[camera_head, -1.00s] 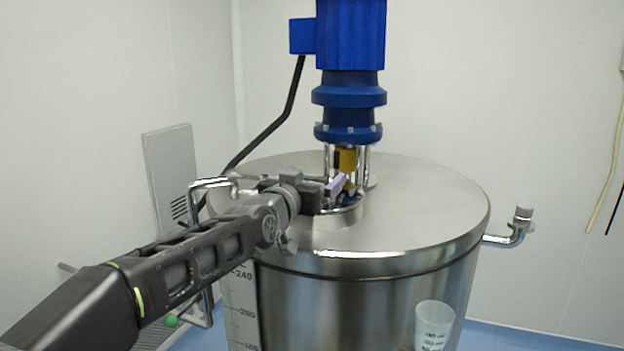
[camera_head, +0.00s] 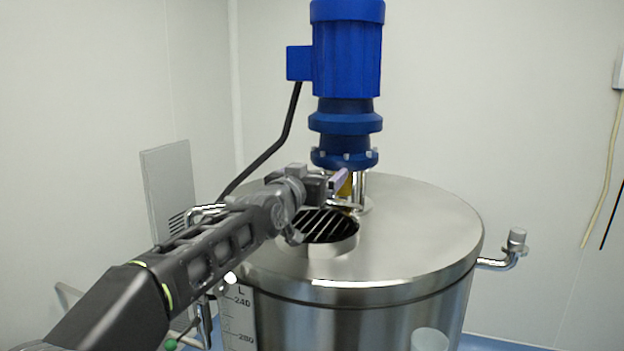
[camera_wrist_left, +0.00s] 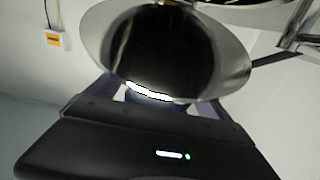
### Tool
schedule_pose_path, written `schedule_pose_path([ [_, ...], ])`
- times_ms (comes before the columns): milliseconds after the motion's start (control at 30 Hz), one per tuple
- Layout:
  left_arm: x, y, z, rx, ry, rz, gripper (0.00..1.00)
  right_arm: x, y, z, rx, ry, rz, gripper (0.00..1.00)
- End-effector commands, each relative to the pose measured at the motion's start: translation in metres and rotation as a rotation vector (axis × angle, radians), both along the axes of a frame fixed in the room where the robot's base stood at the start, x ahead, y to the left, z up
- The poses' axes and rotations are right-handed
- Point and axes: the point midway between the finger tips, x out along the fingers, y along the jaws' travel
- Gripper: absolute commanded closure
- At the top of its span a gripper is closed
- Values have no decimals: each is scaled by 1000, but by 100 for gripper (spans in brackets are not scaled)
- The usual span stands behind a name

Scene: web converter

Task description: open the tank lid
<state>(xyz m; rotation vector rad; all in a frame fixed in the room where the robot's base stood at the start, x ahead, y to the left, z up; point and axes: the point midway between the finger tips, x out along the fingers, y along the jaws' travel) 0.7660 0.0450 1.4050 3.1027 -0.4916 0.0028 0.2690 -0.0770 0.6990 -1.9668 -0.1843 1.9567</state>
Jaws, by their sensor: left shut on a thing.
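The steel tank (camera_head: 420,235) has a round raised opening (camera_head: 330,248) in its top, with a dark grate of parallel bars showing inside. My left gripper (camera_head: 338,184) is above the far side of this opening, in front of the mixer's shaft. In the left wrist view, the round, shiny tank lid (camera_wrist_left: 165,50) fills the upper middle, raised and tilted. My left gripper (camera_wrist_left: 155,98) is shut on the lid's near edge there. In the head view the lid is mostly hidden behind the gripper. My right gripper is not in view.
A blue mixer motor (camera_head: 347,60) stands upright on the tank top, close behind my left gripper. A bent pipe (camera_head: 505,252) sticks out at the tank's right. A translucent cup (camera_head: 430,340) is at the bottom edge. The right side of the tank top is clear.

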Motion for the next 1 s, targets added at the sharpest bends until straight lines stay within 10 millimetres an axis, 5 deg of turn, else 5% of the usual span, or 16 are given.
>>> schedule_pose_path([
  [67, 5, -2, 17, 2, 2, 1, 80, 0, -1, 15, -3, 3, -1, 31],
  [233, 14, -4, 20, 25, 78, 1, 80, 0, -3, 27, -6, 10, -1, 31],
  [767, 18, -5, 16, 37, 116, 1, 80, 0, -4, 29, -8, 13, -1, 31],
  [1000, 18, -5, 15, 38, 119, 1, 80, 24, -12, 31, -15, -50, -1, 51],
])
